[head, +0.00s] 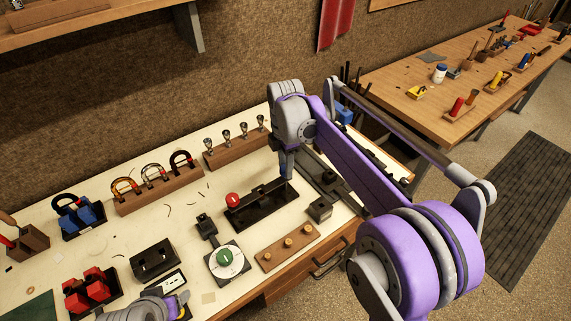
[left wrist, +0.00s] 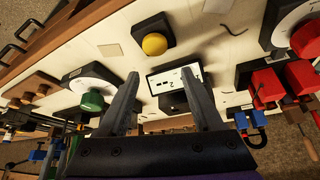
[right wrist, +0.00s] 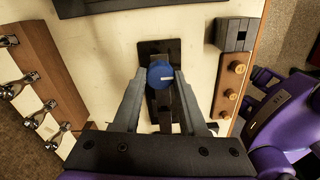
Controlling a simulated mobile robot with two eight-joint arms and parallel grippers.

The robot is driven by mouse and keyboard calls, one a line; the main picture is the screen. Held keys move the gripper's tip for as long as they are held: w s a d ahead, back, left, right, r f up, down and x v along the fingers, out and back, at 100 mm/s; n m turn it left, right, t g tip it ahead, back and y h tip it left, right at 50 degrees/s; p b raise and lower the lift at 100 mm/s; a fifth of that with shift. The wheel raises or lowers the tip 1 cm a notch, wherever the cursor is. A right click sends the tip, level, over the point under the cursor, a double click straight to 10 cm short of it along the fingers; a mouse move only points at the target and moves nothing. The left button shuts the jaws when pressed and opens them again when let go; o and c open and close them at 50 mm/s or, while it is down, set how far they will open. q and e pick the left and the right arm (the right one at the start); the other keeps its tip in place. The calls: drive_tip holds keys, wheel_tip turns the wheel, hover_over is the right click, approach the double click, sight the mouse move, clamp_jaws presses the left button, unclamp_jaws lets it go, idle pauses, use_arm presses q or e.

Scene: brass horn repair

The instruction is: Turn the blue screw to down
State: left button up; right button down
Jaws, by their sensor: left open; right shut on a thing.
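The blue screw (right wrist: 160,74) is a round blue head with a short white mark, seen in the right wrist view above a dark plate (right wrist: 172,47). The mark runs nearly level, toward the right of that picture. My right gripper (right wrist: 161,80) is shut on the screw, one finger on each side. In the head view my right gripper (head: 287,178) points down at the right end of a long black tray (head: 257,216); the screw is not clearly visible there. My left gripper (left wrist: 168,84) is open and empty, with a white card (left wrist: 174,78) behind the gap.
A red knob (head: 233,199) stands at the tray's left end. Near it are a dial with a green knob (head: 228,257), a wooden board with brass knobs (head: 287,247) and a wooden mouthpiece rack (head: 237,149). A small black block (head: 319,209) stands to the right.

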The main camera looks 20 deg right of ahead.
drive_tip(key=shift+c, duration=2.2)
unclamp_jaws()
drive_tip(key=shift+r, duration=0.1)
wheel_tip(320, 180, up, 11)
drive_tip(key=shift+f+p, duration=0.2)
drive_tip(key=shift+p, duration=0.2)
drive_tip(key=s+f+m+t, duration=0.2)
drive_tip(key=s+f+m, duration=0.3)
drive_tip(key=s, duration=0.3)
drive_tip(key=s+d+f+m+t, duration=0.1)
drive_tip(key=s+f+m, duration=0.4)
drive_tip(key=s+m, duration=0.3)
drive_tip(key=s+d+f+m+t, duration=0.1)
drive_tip(key=s+f+m+t, duration=0.1)
drive_tip(key=s+f+m, duration=0.3)
drive_tip(key=s+m, duration=0.2)
drive_tip(key=s, duration=0.2)
drive_tip(key=shift+f+t, duration=0.25)
drive_tip(key=shift+t, duration=0.05)
